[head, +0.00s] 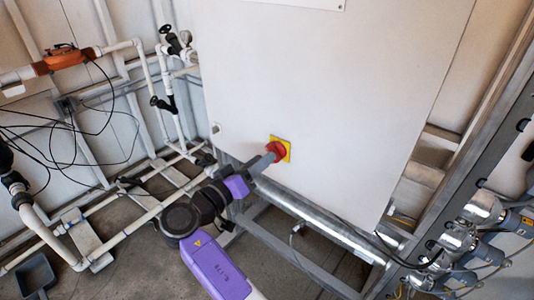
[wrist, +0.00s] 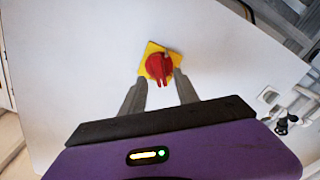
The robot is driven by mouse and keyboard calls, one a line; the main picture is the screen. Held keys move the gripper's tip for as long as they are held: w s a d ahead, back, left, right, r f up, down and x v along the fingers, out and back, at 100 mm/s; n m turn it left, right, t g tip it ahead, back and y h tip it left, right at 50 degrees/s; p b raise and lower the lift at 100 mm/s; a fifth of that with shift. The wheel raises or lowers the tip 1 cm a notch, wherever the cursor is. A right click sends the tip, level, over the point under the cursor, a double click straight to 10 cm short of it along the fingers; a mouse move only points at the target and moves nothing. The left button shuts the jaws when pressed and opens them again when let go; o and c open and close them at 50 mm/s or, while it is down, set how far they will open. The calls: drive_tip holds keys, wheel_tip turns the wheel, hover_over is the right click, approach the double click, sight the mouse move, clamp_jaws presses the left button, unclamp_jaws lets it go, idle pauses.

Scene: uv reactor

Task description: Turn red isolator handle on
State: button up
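The red isolator handle (wrist: 158,66) sits on a yellow square plate (wrist: 149,49) on the front of a large white cabinet (head: 330,90). In the head view the handle (head: 277,150) is partly covered by my gripper (head: 268,155). In the wrist view my gripper (wrist: 160,80) is open, with one grey finger on each side of the handle's lower part. The fingertips are close to the handle; I cannot tell whether they touch it. The handle's grip points roughly downward in the wrist view, slightly tilted.
White pipes (head: 160,80) with black valves run along the wall left of the cabinet. A metal frame rail (head: 310,225) passes below it. Metal fittings (head: 485,207) and cables stand at the lower right. The cabinet face around the handle is clear.

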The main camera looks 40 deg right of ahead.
sight(280, 148)
drive_tip(key=shift+w+d, duration=0.15)
drive_tip(key=shift+d, duration=0.55)
drive_tip(key=shift+w+d, duration=0.1)
drive_tip(key=shift+d, duration=0.6)
clamp_jaws()
drive_tip(key=shift+f+b, duration=0.15)
drive_tip(key=shift+b, duration=0.25)
drive_tip(key=m+b, duration=0.7)
drive_tip(key=b, duration=0.7)
drive_tip(key=shift+s, duration=0.15)
drive_tip(key=shift+r+m+b, duration=0.25)
drive_tip(key=shift+m+b, duration=0.05)
drive_tip(key=shift+b, duration=0.2)
